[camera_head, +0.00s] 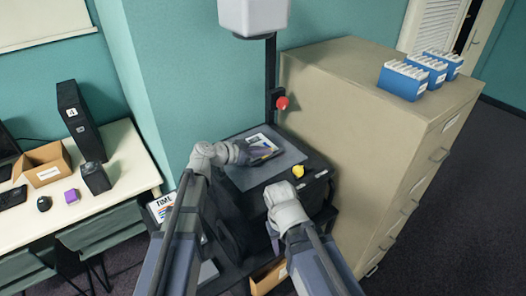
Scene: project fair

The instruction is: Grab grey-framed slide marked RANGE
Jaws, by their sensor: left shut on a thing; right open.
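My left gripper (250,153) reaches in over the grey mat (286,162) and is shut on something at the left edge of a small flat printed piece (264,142). That piece has white, yellow and dark parts. Its lettering is too small to read, so I cannot tell whether it is the grey-framed slide marked RANGE. My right gripper (284,200) is lower, in front of the black stand, and is open. Its fingertips are hard to make out.
A yellow object (298,171) lies right of the mat. A red knob (282,103) is on the upright post behind. A tall beige cabinet (340,130) with blue file boxes (403,80) stands close on the right. A white desk (120,170) is at left.

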